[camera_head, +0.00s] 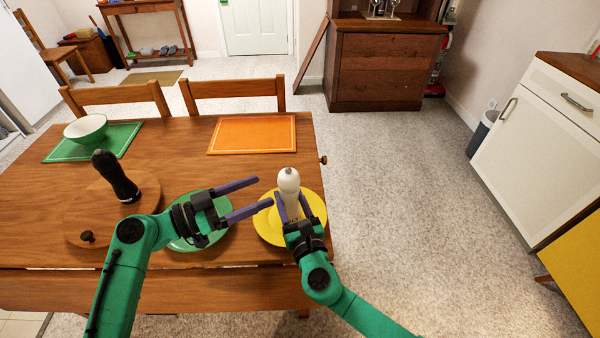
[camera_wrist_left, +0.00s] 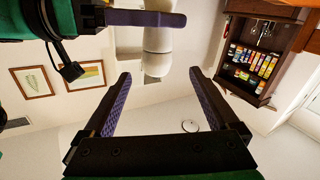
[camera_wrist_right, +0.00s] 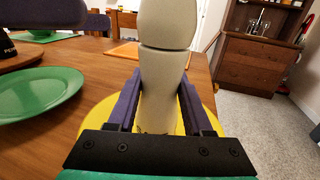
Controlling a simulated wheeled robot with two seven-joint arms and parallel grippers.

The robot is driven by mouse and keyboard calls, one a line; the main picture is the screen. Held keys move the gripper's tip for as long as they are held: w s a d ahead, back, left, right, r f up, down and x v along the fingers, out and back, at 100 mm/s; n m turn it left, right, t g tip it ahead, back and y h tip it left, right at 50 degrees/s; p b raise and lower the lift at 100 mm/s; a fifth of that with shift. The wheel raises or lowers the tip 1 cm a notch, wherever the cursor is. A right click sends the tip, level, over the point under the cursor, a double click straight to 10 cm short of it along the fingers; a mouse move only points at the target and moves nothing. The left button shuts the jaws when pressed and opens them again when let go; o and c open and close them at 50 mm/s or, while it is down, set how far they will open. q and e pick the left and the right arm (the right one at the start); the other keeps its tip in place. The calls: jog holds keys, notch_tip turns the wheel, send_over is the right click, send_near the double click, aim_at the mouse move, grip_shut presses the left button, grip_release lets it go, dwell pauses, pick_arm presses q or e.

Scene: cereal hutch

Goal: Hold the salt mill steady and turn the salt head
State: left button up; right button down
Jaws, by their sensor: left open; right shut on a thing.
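The salt mill (camera_head: 288,180) is white with a rounded head, upright over the yellow plate (camera_head: 265,227); I cannot tell whether its base touches the plate. My right gripper (camera_head: 290,197) is shut on the mill's body, below the head. In the right wrist view the body (camera_wrist_right: 160,85) stands between the fingers, with a seam below the head (camera_wrist_right: 167,22). My left gripper (camera_head: 264,191) is open and empty, just left of the mill, fingers pointing towards it. In the left wrist view the mill (camera_wrist_left: 157,52) shows beyond the open fingertips.
A black mill (camera_head: 116,177) stands on a round wooden board (camera_head: 85,215) at the left. A green plate (camera_head: 184,244) lies partly under my left gripper. An orange placemat (camera_head: 252,135) lies behind the salt mill, and a bowl (camera_head: 86,128) sits at the far left.

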aim_at(289, 178)
pick_arm(q)
jog(key=w+d+t, duration=0.1)
jog(key=w+d, duration=0.3)
jog(key=d, duration=0.6)
jog(key=shift+w+d+r+n, duration=0.2)
jog(key=shift+w+n, duration=0.1)
jog(key=shift+n, duration=0.1)
jog(key=c, duration=1.4)
